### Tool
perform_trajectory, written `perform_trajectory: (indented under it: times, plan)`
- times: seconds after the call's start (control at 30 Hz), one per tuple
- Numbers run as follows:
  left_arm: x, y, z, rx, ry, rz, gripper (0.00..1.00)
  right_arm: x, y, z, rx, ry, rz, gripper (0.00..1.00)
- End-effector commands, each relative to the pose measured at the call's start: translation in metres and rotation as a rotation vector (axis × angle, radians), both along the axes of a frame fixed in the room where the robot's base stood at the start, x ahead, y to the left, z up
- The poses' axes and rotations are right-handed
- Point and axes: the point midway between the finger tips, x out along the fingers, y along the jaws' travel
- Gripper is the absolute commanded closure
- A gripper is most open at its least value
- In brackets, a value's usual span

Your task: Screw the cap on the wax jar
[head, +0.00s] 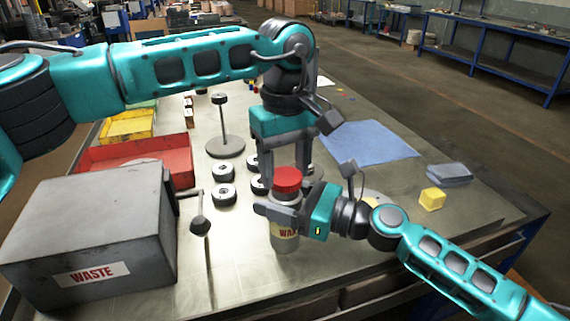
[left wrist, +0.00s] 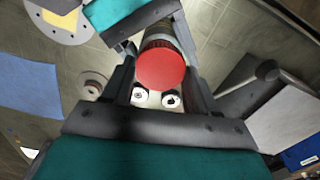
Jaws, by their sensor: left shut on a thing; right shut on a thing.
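The wax jar (head: 284,236) stands upright near the front of the table, its label partly hidden. My right gripper (head: 281,213) is shut around the jar's upper body from the right. The red cap (head: 287,181) is at the top of the jar; I cannot tell how far it is threaded. My left gripper (head: 285,174) points down from above, with its fingers shut on the cap. In the left wrist view the cap (left wrist: 161,69) shows between the fingers, with part of the jar behind it.
A grey WASTE box (head: 95,225) with a lever stands at the left. Behind it are a red tray (head: 178,155) and a yellow bin (head: 127,127). Several flap discs (head: 224,194) lie left of the jar. A blue cloth (head: 368,142) and a yellow block (head: 432,199) lie right.

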Motion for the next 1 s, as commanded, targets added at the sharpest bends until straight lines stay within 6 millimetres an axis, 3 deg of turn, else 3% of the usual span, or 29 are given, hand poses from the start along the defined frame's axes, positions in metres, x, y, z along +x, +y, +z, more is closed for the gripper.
perform_trajectory:
  times: [0.57, 0.6, 0.7, 0.83, 1.0]
  plan:
    - [0.0, 0.0, -0.012, 0.0, 0.001, 0.0, 0.7, 0.0, 0.0, 0.0, 0.0, 0.0, -0.001, 0.88]
    - [0.0, 0.0, -0.012, 0.0, 0.001, 0.0, 0.7, 0.0, 0.0, 0.0, 0.0, 0.0, -0.001, 1.0]
    - [0.0, 0.0, -0.012, 0.0, 0.001, -0.023, 0.7, 0.0, 0.0, 0.0, 0.0, 0.0, -0.001, 1.0]
    - [0.0, 0.0, -0.012, -0.001, 0.0, -0.168, 0.7, 0.0, 0.0, 0.0, 0.0, 0.0, -0.001, 1.0]
    - [0.0, -0.001, -0.011, 0.0, 0.0, -0.483, 0.7, 0.0, 0.0, 0.0, -0.001, 0.0, -0.001, 1.0]
